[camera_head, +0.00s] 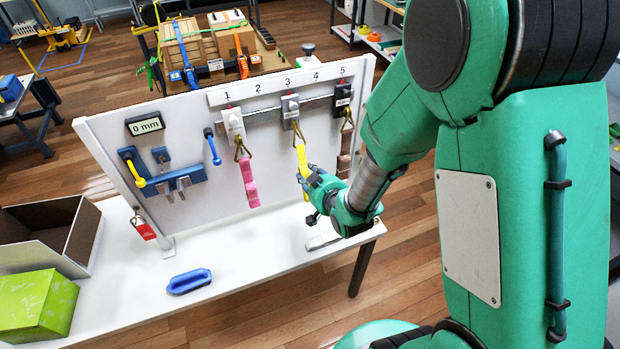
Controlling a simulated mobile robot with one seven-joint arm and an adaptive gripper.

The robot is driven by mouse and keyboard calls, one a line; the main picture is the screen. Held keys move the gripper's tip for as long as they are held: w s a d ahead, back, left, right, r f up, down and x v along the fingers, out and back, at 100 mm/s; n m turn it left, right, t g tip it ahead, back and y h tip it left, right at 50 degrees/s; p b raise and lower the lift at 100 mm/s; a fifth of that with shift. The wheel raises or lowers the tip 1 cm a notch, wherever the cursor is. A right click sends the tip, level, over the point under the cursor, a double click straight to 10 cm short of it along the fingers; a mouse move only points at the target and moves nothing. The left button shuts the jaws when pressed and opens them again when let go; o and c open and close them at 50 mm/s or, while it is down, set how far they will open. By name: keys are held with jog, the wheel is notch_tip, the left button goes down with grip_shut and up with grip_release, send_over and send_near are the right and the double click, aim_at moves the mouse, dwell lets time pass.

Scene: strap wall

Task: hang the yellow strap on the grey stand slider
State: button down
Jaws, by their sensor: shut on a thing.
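The yellow strap (301,158) hangs nearly straight down from a brass triangular ring (298,131). The ring is at the lower end of the grey slider (290,107), under number 3 on the white board. It looks to be at the slider's hook, but the hook is too small to tell whether the ring is seated on it. My gripper (313,183) is in front of the board, shut on the yellow strap below the ring. The strap's lower end is hidden by my gripper.
A white slider (235,122) holds a pink strap (248,182) to the left. A black slider (342,94) with a brown strap (344,155) is close on the right. A blue handle (189,281) lies on the white table (235,270); an open box (83,232) stands left.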

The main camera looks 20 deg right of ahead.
jog(key=shift+w+f, duration=0.1)
dwell(0.7)
jog(key=c, duration=1.3)
grip_release()
jog(key=shift+o, duration=0.2)
jog(key=v, duration=1.2)
jog(key=shift+w+b, duration=0.1)
jog(key=shift+b, duration=0.3)
